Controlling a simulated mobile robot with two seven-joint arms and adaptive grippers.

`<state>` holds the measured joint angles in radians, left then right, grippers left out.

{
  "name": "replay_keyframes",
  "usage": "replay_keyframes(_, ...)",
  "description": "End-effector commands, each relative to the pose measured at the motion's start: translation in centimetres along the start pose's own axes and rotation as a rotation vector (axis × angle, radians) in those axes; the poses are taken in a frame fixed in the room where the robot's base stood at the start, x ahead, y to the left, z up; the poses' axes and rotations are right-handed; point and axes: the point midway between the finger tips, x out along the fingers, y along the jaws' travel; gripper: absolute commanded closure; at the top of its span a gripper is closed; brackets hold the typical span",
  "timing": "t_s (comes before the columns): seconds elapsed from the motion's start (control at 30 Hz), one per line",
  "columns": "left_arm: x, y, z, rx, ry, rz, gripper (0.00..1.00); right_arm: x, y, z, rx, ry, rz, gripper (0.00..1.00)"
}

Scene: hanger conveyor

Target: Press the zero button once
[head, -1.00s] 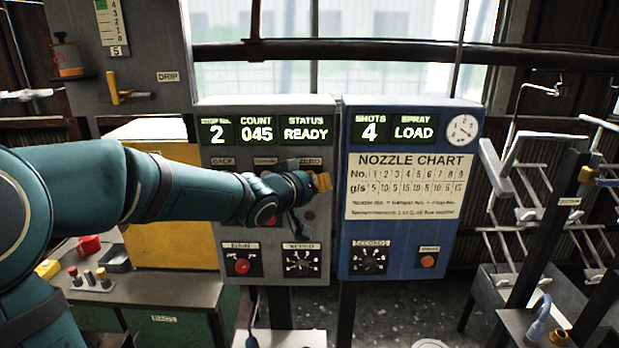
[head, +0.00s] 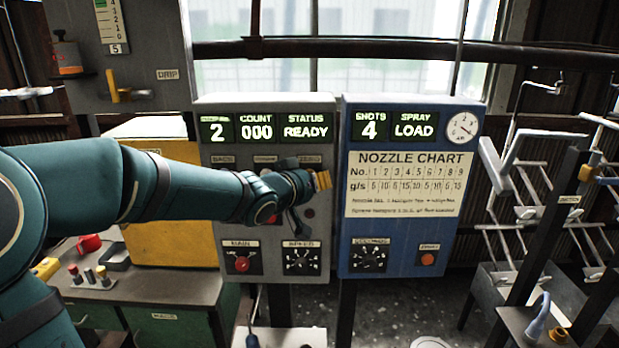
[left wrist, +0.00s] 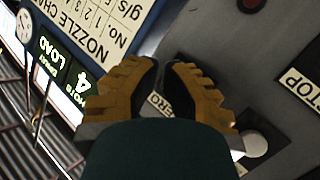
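The grey control panel (head: 215,180) has a ZERO label (head: 311,160) near its right side; the label also shows between my fingers in the left wrist view (left wrist: 160,104). The zero button itself is hidden by my gripper. The count display (head: 257,132) reads 000. My left gripper (head: 322,181) is in front of the panel by the ZERO label. In the left wrist view its two ridged brown fingers (left wrist: 164,72) are close together, with nothing seen held. I cannot tell whether they touch the button. My right gripper is in neither view.
A blue panel (head: 400,235) with a nozzle chart stands close on the right. A red main knob (head: 242,264) and a speed dial (head: 301,260) sit lower on the grey panel. A pale round button (left wrist: 255,143) is beside the fingers. Hanger racks (head: 530,165) stand at right.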

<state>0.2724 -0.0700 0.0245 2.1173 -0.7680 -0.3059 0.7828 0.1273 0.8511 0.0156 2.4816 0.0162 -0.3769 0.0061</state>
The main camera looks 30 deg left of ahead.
Motion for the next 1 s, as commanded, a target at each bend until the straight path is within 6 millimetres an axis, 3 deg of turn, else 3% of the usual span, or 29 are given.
replay_keyframes(0.53,-0.9,0.5,0.6,0.0,0.0,0.001,1.0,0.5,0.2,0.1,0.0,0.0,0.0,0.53)
replay_keyframes(1.0,-4.1,2.1,2.4,0.0,0.0,0.001,1.0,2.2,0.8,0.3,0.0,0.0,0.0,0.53)
